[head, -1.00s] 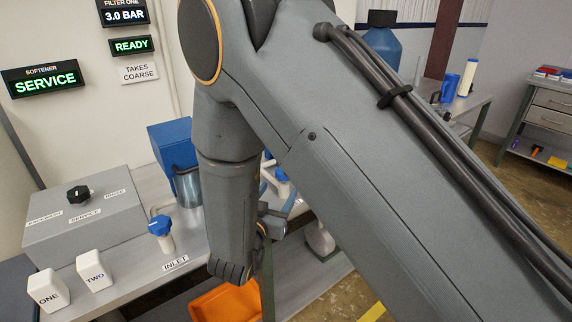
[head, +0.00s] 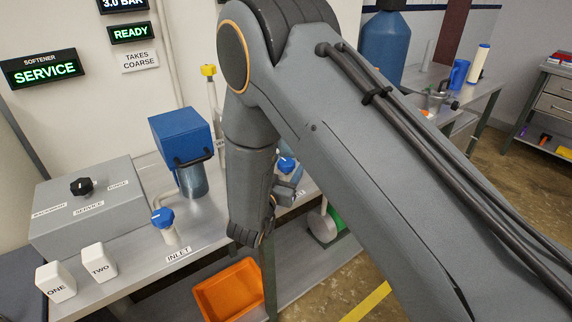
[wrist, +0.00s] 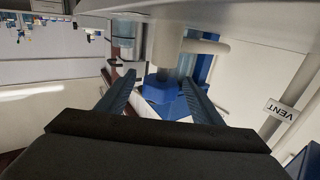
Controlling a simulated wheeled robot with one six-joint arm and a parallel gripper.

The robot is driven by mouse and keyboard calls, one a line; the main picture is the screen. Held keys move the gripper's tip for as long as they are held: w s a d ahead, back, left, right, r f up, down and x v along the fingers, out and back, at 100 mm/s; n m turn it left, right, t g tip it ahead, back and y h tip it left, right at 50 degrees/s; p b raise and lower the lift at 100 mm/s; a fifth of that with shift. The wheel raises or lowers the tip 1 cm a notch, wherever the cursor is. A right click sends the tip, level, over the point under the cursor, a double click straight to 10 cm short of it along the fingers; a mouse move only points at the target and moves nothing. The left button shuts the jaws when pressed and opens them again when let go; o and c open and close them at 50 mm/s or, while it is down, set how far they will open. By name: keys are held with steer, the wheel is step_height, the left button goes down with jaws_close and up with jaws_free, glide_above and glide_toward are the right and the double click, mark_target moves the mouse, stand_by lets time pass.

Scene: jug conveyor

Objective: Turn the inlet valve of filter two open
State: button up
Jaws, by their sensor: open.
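A blue-knobbed valve (head: 286,163) shows partly behind my arm in the head view. In the wrist view a blue faceted knob (wrist: 166,96) lies between and beyond the fingers of my gripper (wrist: 158,86); I see no clear contact. My gripper is open, and the head view mostly hides it behind my forearm. I cannot read a filter number on this valve. Another blue-knobbed valve (head: 163,218), by the INLET label (head: 179,254), stands on the bench further left, in front of a blue-headed filter (head: 181,137) with a clear bowl.
A grey softener box (head: 88,220) with a black knob and two white blocks, ONE (head: 56,281) and TWO (head: 99,262), stand on the bench left. A yellow-topped valve (head: 208,71) rises behind. An orange bin (head: 229,290) sits below. A VENT label (wrist: 280,109) appears inverted.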

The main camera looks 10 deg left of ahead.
steer(key=c, duration=1.1)
steer(key=shift+o, duration=0.2)
